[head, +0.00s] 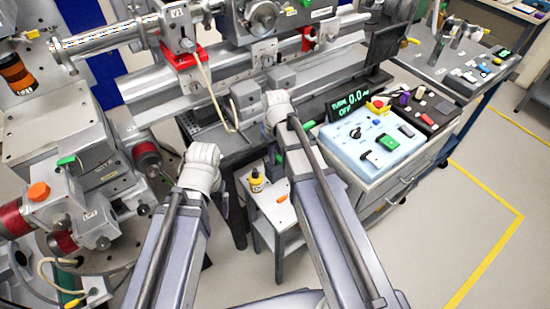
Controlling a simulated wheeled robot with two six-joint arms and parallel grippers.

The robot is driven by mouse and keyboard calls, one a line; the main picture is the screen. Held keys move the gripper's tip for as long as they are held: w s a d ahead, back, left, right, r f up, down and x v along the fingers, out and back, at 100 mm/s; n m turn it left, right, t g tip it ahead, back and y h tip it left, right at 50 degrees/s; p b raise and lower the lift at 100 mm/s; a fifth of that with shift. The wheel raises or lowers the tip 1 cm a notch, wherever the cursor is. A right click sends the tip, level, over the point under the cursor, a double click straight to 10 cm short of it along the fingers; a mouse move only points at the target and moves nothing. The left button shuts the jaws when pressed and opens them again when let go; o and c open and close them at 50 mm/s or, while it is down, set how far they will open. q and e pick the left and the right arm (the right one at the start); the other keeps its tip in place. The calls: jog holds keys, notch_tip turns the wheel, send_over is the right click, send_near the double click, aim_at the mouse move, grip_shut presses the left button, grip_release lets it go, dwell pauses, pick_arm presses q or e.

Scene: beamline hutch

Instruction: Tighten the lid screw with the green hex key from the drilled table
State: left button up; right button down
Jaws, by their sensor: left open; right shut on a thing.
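My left gripper (223,203) shows only in part behind its pale wrist, over the dark gap beside the table. It is open and apart from other things as far as I can see. My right gripper (276,142) is mostly hidden by its own wrist and forearm, near the front of the bench. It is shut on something. A small green bit (279,158) shows beside it, seemingly the green hex key; its shape is hidden. A dark drilled surface (187,124) shows in part behind the arms. I cannot make out the lid screw.
A black display (348,104) reads TURN 0.0 OFF. Metal machinery crowds the left; floor is clear at right.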

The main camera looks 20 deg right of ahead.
jog(key=shift+r+p, duration=4.25)
jog(key=shift+p, duration=0.05)
